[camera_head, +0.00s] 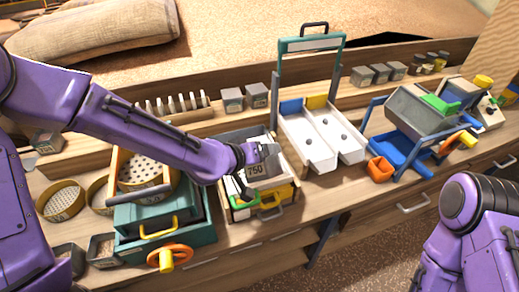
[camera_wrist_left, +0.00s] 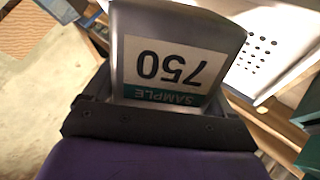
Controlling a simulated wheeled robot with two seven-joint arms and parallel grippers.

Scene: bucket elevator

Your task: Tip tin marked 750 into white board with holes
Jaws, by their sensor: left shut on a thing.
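The tin marked 750 (camera_head: 262,171) is grey metal, with a white and green sample label. My left gripper (camera_head: 248,154) is shut on it and holds it over the unit with green and yellow parts in the middle of the bench. In the left wrist view the tin (camera_wrist_left: 180,25) fills the middle, its label upside down, with my left gripper (camera_wrist_left: 155,125) across its lower side. The white board with holes (camera_wrist_left: 285,38) shows just beyond the tin at the right. In the head view I cannot make the board out clearly behind the arm and tin. My right gripper is out of view.
A teal box with an orange handwheel (camera_head: 170,256) stands left of the unit, with round sieves (camera_head: 62,201) beyond it. A white two-lane tray (camera_head: 306,140) under a teal frame stands right. Small grey tins (camera_head: 232,99) line the back ledge.

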